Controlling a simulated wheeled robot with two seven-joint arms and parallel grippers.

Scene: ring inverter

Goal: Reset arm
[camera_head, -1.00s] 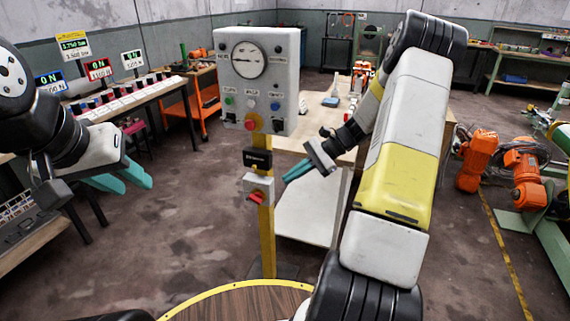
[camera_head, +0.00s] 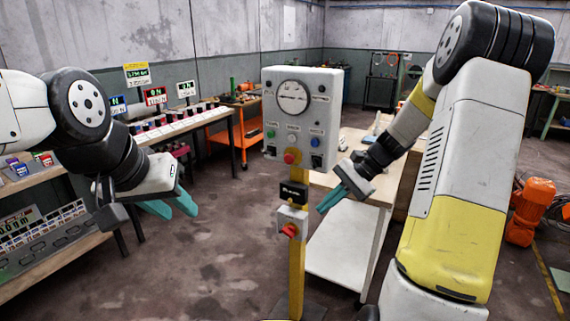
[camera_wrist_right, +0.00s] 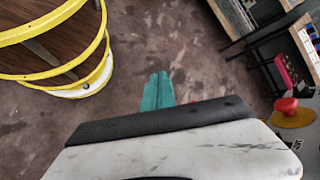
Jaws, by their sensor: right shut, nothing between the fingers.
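My left gripper (camera_head: 177,206) is on the left of the head view, its two teal fingers apart and nothing visible between them. My right gripper (camera_head: 326,204) is shut and empty, just right of the yellow post (camera_head: 297,262). Its teal fingers lie together in the right wrist view (camera_wrist_right: 158,92), above bare floor. The right arm (camera_head: 462,190) reaches down from the upper right, bent at the elbow. A grey control box (camera_head: 329,95) with a dial, coloured buttons and a red knob tops the post. Below it is a small box with a red switch (camera_head: 290,230).
A white-sided table (camera_head: 340,244) stands behind the right gripper. A bench with displays (camera_head: 180,125) is at the back left, a shelf (camera_head: 50,262) at the left. Orange machinery (camera_head: 530,212) is at the right. A red button on a yellow base (camera_wrist_right: 292,108) shows in the wrist view.

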